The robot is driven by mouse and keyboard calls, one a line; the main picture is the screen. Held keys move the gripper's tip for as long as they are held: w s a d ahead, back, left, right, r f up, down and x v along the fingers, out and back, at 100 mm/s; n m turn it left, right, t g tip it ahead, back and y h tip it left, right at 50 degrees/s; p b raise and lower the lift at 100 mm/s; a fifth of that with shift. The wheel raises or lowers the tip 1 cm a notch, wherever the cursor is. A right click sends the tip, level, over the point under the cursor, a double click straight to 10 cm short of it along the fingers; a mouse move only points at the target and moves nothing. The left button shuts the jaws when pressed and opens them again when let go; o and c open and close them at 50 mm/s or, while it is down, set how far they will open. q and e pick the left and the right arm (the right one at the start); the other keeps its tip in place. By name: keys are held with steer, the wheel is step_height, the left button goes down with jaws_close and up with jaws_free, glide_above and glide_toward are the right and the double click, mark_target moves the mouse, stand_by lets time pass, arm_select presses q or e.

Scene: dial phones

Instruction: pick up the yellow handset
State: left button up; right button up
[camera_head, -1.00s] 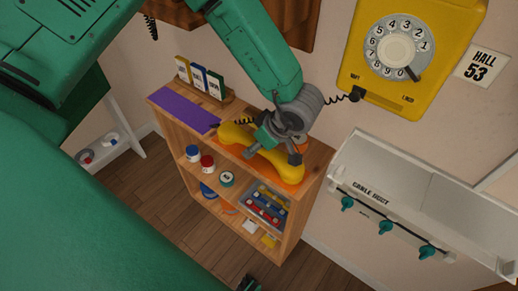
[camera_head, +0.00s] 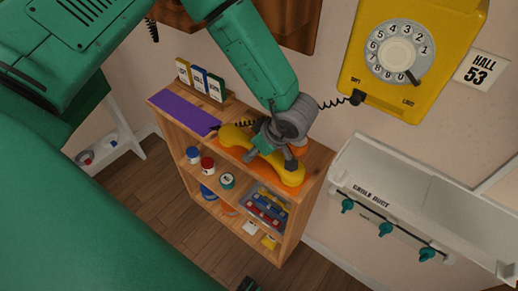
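The yellow handset (camera_head: 291,175) lies on an orange patch (camera_head: 239,156) on top of the wooden shelf unit, below the yellow dial phone (camera_head: 398,80). A black coiled cord (camera_head: 333,103) runs from the phone behind my gripper. My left gripper (camera_head: 274,152), on the green arm from the upper left, is at the middle of the handset. Its fingers are close against the handle and hide part of it; whether they grip it cannot be told. A dark tip at the bottom edge may be my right gripper (camera_head: 249,285); its fingers cannot be made out.
A purple mat (camera_head: 183,111) and upright coloured books (camera_head: 200,80) share the shelf top. Jars (camera_head: 207,164) and a tray of parts (camera_head: 267,206) fill the lower shelves. A white cable duct (camera_head: 420,195) with teal knobs stands out on the right wall.

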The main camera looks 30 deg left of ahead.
arm_select(q)
jaws_close()
